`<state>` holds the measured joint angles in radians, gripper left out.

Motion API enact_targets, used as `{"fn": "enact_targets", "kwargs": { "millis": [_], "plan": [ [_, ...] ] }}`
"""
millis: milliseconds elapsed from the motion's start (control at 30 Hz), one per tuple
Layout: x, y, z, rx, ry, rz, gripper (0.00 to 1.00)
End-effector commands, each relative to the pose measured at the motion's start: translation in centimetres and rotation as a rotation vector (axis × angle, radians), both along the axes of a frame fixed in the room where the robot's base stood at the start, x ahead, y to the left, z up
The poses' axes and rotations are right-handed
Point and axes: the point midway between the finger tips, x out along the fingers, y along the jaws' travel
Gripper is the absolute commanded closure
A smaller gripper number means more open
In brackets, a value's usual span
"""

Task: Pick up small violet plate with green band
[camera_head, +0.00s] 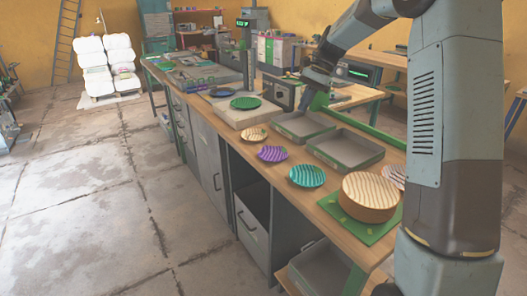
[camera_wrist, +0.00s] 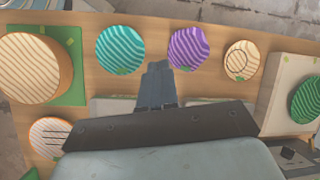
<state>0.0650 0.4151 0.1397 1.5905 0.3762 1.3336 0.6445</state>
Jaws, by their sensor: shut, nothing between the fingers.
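The small violet plate (camera_head: 272,154) lies on the wooden bench top near its front edge, with pale wavy stripes. It also shows in the wrist view (camera_wrist: 188,48), with a small green mark on its lower rim. My gripper (camera_wrist: 158,66) is shut and empty; in the wrist view its fingertips show between the violet plate and the teal plate (camera_wrist: 120,50). In the head view my gripper (camera_head: 308,100) is above the grey trays, behind the violet plate. Nothing covers the violet plate in either view.
The teal plate (camera_head: 307,176) and a small cream plate (camera_head: 254,134) flank the violet one. A thick orange round piece (camera_head: 370,197) sits on a green mat at the near end. Grey trays (camera_head: 345,148) stand behind; a green plate (camera_head: 245,102) lies on a pale slab.

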Motion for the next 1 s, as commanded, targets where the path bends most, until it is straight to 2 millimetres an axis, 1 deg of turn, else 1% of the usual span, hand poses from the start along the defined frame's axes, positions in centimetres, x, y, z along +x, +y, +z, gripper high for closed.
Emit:
{"fn": "enact_targets", "kwargs": {
  "millis": [33, 200, 400, 500, 600, 733, 867, 1000],
  "plan": [
    [1.4, 0.4, -1.4, 0.016, 0.035, -0.017, 1.0],
    [4.9, 1.5, -5.4, 0.067, 0.148, -0.081, 1.0],
    [8.3, 2.7, -10.1, 0.118, 0.272, -0.148, 1.0],
    [9.4, 3.0, -12.0, 0.138, 0.319, -0.173, 1.0],
    [10.1, 3.2, -13.2, 0.15, 0.351, -0.189, 1.0],
    [10.5, 3.5, -14.0, 0.158, 0.372, -0.201, 1.0],
    [10.3, 4.0, -14.6, 0.16, 0.376, -0.202, 1.0],
    [9.5, 5.1, -16.0, 0.159, 0.377, -0.202, 1.0]
  ]
}}
